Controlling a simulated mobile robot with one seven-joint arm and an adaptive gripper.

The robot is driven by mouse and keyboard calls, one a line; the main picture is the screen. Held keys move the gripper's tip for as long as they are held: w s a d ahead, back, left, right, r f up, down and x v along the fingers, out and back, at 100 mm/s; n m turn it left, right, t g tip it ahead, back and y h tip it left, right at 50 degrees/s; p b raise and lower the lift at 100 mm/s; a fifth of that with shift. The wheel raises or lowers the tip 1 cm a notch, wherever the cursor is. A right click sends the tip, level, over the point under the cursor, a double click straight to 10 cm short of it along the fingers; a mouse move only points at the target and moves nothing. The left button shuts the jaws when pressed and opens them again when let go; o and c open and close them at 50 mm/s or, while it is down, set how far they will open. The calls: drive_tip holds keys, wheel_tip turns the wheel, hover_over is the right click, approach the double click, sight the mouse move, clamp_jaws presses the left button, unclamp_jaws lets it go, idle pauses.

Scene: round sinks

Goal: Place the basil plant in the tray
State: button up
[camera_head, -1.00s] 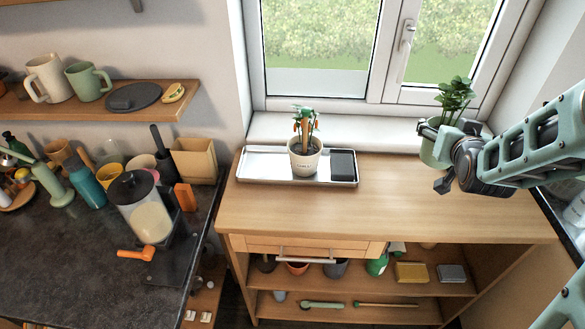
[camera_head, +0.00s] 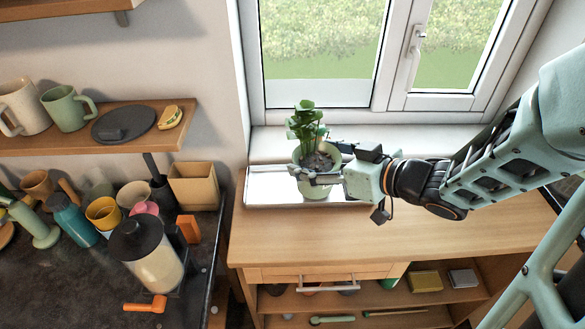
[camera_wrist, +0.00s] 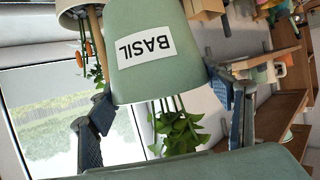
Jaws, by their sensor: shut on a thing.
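The basil plant is a leafy green plant in a pale green pot (camera_head: 316,187). In the wrist view the pot (camera_wrist: 155,75) shows a white "BASIL" label, and its leaves (camera_wrist: 180,130) hang toward the lower edge. My gripper (camera_head: 318,167) is shut on the pot, with a blue finger on each side in the wrist view (camera_wrist: 165,108). The silvery tray (camera_head: 268,187) lies on the wooden cabinet below the window. The held pot overlaps the tray in the head view; whether it touches the tray I cannot tell. The pot and gripper cover the tray's middle and right.
A second potted plant with orange fruit (camera_wrist: 88,55) is beside the basil in the wrist view, hidden in the head view. The window sill (camera_head: 275,140) runs behind the tray. The cabinet top (camera_head: 300,240) is clear in front. A dark counter (camera_head: 60,285) holds cups and a blender-like jug at left.

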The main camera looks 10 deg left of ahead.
drive_tip(key=shift+s+a, duration=0.5)
drive_tip(key=shift+a, duration=0.1)
drive_tip(key=shift+a+n+p, duration=0.25)
drive_tip(key=shift+n+p, duration=0.05)
drive_tip(key=shift+p, duration=0.3)
drive_tip(key=shift+w+a+f+p, duration=0.35)
drive_tip(key=shift+a+p, duration=0.2)
drive_tip(key=shift+p, duration=0.4)
drive_tip(key=w+a+f+b, duration=0.2)
drive_tip(key=a+f+b, duration=0.1)
drive_tip(key=f+b, duration=0.1)
drive_tip(key=w+a+f+b, duration=0.2)
drive_tip(key=a+f+b, duration=0.1)
drive_tip(key=a+b, duration=0.1)
drive_tip(key=w+a+f+b, duration=0.2)
drive_tip(key=a+f+b, duration=0.1)
drive_tip(key=f+b, duration=0.1)
drive_tip(key=shift+w+a+f+b, duration=0.2)
drive_tip(key=shift+f+b, duration=0.15)
drive_tip(key=shift+b, duration=0.4)
drive_tip(key=shift+f+b, duration=0.4)
drive_tip(key=shift+b, duration=0.1)
drive_tip(key=shift+d, duration=0.1)
drive_tip(key=shift+f, duration=0.25)
drive_tip(key=o, duration=2.1)
drive_tip(key=shift+c, duration=0.2)
